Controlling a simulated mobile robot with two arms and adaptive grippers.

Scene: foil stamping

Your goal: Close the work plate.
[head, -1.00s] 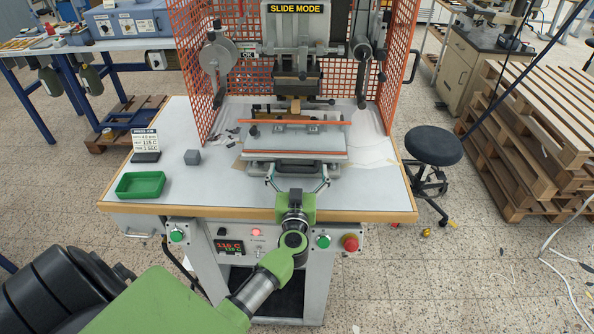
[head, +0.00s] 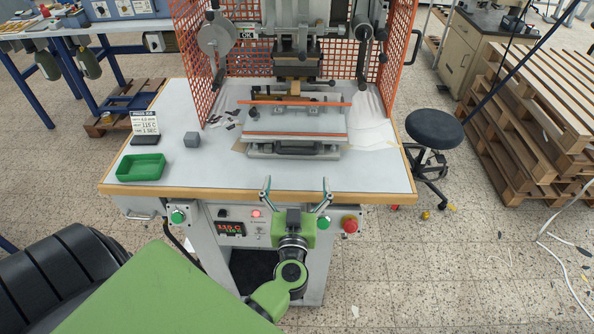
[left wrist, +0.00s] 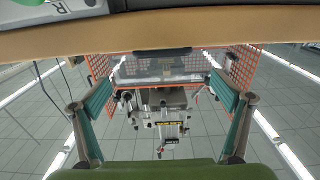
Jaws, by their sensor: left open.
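The work plate (head: 295,122) is a pale metal plate with orange strips along its front and back. It lies on the press table, in front of and below the stamping head. A dark handle (head: 295,149) runs along its front; it also shows in the upside-down left wrist view (left wrist: 162,52). My left gripper (head: 297,184) is open and empty. Its two fingers point at the plate from the table's front edge, with a clear gap to the handle. They stand wide apart in the left wrist view (left wrist: 162,82). My right gripper is not in view.
Orange mesh guards (head: 205,80) flank the press. Buttons and a red stop (head: 350,224) line the front panel. A black stool (head: 434,130) stands at the right.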

